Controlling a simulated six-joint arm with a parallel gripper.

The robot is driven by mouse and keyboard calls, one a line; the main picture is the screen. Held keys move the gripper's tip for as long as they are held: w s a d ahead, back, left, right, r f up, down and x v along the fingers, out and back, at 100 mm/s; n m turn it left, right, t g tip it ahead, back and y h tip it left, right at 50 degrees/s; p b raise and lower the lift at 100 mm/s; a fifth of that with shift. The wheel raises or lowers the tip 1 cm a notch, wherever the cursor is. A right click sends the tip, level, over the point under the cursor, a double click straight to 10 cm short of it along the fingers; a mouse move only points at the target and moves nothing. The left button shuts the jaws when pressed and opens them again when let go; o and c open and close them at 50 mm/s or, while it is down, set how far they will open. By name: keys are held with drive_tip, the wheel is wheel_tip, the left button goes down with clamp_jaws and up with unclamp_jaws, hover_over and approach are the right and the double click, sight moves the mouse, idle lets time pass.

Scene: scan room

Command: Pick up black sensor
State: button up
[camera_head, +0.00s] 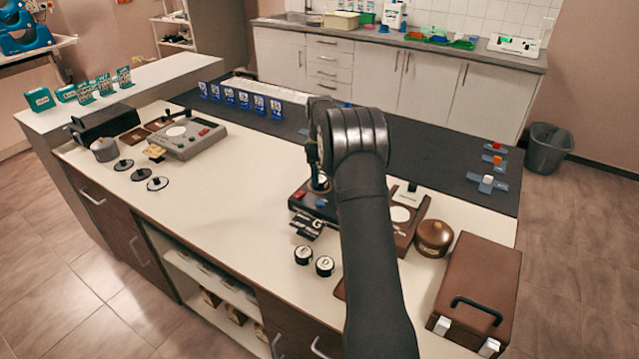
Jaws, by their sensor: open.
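My arm reaches up from the bottom and bends at the wrist. My gripper (318,182) points down over a dark device (298,200) with red and blue parts, near the middle of the counter. Its fingers are small and partly hidden, and I see nothing held; whether it touches the device is unclear. No single black sensor is clearly identifiable.
A grey instrument (187,139) and a black case (105,121) stand at left. A brown round pot (433,238) and a brown case with black handle (480,285) stand at right. Blue cards (246,101) line the dark mat (440,165). The white counter is clear left of centre.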

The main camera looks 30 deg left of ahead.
wheel_tip(320, 180, down, 3)
drive_tip(key=shift+a, duration=0.1)
drive_tip(key=c, duration=1.2)
